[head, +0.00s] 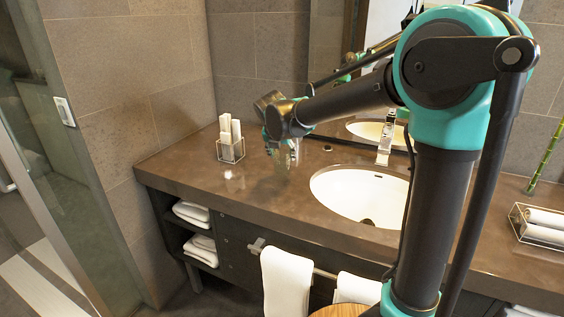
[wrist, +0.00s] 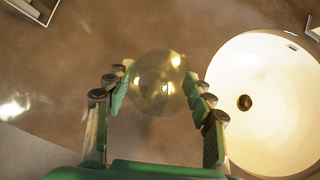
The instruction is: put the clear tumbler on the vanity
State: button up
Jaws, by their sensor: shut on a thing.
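My gripper (wrist: 156,92) is shut on the clear tumbler (wrist: 158,72), which shows as a round, see-through shape between the green finger pads in the wrist view. In the head view my gripper (head: 285,155) is above the brown vanity (head: 190,170), left of the sink. The tumbler is hard to make out there, largely hidden by the fingers. I cannot tell whether its base touches the counter.
The white oval sink (head: 350,190) lies just right of my gripper, with a faucet (head: 385,140) behind it. A clear holder with white items (head: 230,145) stands to the left. A tray with rolled towels (head: 540,228) is at the far right. The counter's left front is clear.

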aim_at(282, 161)
jog(key=shift+f, duration=1.5)
jog(key=shift+f, duration=0.1)
jog(key=o, duration=1.3)
jog(key=v, duration=1.2)
